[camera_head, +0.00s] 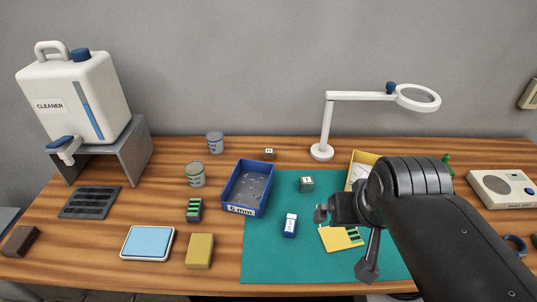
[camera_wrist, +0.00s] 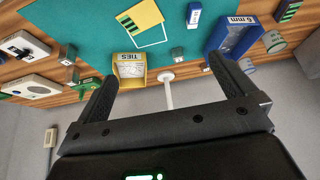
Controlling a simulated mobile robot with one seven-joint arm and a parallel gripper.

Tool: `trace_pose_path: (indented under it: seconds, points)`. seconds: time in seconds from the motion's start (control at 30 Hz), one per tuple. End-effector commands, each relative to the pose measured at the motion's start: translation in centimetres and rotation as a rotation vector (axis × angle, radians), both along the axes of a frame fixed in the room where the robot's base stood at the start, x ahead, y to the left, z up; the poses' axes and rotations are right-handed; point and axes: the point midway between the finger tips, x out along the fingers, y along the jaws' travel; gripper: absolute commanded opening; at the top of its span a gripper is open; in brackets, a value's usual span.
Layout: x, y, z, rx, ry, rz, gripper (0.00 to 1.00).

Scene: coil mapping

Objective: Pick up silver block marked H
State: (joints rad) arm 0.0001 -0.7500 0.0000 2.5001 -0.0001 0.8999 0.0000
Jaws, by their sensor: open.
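Two small blocks with marked white tops are candidates for the silver block marked H; I cannot read either mark. One grey block (camera_head: 307,184) sits on the teal mat near its back edge, and it also shows in the wrist view (camera_wrist: 178,54). The other block (camera_head: 269,154) stands on the wood behind the mat, and it shows small in the wrist view (camera_wrist: 205,67). My gripper (camera_head: 344,240) is open and empty above the right part of the mat, right of both blocks. In the wrist view my gripper (camera_wrist: 163,84) has its fingers wide apart.
A blue 6 mm bin (camera_head: 233,208) stands left of the blocks. A yellow TIES bin (camera_wrist: 132,82) and a magnifier lamp (camera_head: 322,152) are close by. A blue-and-white block (camera_head: 290,225) and yellow card (camera_head: 333,239) lie in front. The mat's front left is clear.

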Motion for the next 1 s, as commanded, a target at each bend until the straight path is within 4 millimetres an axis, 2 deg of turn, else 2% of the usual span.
trace_pose_path:
  seconds: [0.2, 0.67, 0.87, 1.0]
  points:
    - [0.0, 0.0, 0.0, 0.0, 0.0, 0.0, 0.98]
    - [0.0, 0.0, 0.0, 0.0, 0.0, 0.0, 0.62]
    - [0.0, 0.0, 0.0, 0.0, 0.0, 0.0, 0.62]
    - [1.0, 0.1, 0.5, 0.002, 0.006, 0.001, 0.62]
